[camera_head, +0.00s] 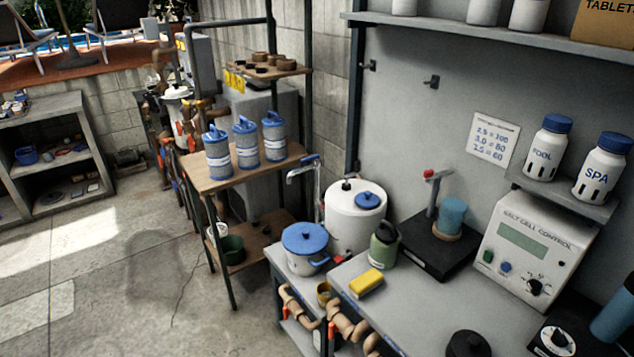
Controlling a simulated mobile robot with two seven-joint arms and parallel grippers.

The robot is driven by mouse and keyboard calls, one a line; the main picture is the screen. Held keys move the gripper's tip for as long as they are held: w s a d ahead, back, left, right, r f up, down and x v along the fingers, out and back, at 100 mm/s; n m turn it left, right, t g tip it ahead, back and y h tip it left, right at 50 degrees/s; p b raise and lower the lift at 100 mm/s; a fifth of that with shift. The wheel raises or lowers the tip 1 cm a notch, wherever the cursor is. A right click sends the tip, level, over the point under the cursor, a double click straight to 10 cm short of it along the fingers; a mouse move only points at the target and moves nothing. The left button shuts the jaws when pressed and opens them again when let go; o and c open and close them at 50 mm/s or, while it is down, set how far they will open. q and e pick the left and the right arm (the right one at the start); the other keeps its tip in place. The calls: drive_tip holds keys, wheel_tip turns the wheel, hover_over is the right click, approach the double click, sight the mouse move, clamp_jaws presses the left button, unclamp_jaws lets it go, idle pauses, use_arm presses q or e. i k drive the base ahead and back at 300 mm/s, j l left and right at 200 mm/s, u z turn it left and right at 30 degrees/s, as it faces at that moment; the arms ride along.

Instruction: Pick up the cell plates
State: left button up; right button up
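I cannot make out any cell plates for certain in the head view. A white salt cell control box (562,245) with a greenish screen, buttons and a knob stands on the grey workbench (405,305) at the right. Left of it is a black stand (428,250) with a red-topped post and a blue cylinder (452,215) on a tan ring. A dark unit with a dial (557,338) and a tilted blue cylinder (612,320) are cut off at the lower right. Neither of my grippers is in view.
A yellow block (366,281), a green bottle (383,250) and a black round object (468,345) are on the bench. A white pot with a blue lid (306,240) stands left. POOL (547,150) and SPA (600,172) bottles sit on a small shelf. The concrete floor at left is clear.

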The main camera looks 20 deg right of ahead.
sight(386, 232)
drive_tip(key=z, duration=1.35)
